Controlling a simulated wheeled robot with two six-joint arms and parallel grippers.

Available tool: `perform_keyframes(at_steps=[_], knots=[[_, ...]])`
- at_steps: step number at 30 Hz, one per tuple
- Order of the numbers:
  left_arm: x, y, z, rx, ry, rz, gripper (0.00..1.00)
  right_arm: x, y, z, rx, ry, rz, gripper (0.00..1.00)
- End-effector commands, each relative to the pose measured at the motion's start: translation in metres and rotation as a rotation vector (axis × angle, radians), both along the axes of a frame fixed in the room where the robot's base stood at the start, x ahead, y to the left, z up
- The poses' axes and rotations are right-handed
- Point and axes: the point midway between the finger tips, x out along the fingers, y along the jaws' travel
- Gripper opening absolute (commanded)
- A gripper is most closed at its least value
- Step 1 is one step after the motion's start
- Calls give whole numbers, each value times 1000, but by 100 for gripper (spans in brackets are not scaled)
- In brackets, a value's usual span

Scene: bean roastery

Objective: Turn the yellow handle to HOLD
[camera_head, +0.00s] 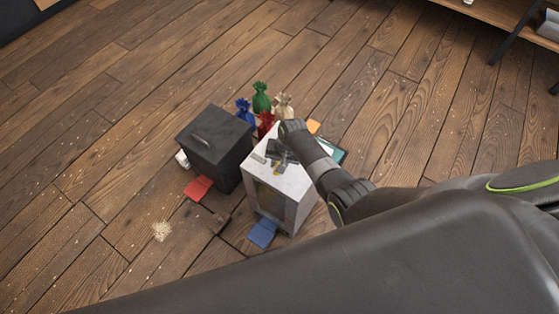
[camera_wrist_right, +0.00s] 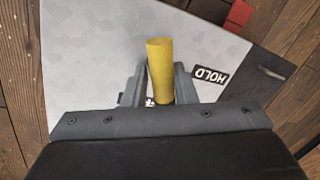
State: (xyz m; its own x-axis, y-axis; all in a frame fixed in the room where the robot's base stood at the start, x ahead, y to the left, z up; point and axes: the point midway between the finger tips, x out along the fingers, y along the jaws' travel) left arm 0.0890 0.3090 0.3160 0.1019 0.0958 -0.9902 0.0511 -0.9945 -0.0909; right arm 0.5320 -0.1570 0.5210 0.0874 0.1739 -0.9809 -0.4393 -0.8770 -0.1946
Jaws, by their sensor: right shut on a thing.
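The yellow handle (camera_wrist_right: 159,68) stands out between the fingers of my right gripper (camera_wrist_right: 158,92) in the right wrist view. The gripper is shut on it. A black HOLD label (camera_wrist_right: 210,76) lies on the pale grey top (camera_wrist_right: 95,50) to the right of the handle. In the head view my right gripper (camera_head: 281,163) is over the top of the white box (camera_head: 290,190), with a bit of yellow at its fingers. The handle's base is hidden by the fingers, so its exact pointing is hard to tell. My left gripper does not show.
A dark grey box (camera_head: 214,150) stands left of the white one. Blue (camera_head: 243,110), green (camera_head: 261,98), red (camera_head: 266,124) and cream (camera_head: 284,105) sacks stand behind. Red (camera_head: 198,188) and blue (camera_head: 262,233) pieces lie in front. Spilled grains (camera_head: 161,231) lie on open floor at left.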

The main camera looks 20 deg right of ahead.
Motion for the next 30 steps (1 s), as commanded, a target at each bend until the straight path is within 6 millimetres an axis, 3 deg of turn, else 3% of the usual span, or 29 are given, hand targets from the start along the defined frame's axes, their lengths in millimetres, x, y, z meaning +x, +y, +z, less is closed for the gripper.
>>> perform_keyframes(at_steps=[30], knots=[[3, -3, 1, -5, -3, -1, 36, 3, 5, -1, 0, 3, 929, 2]])
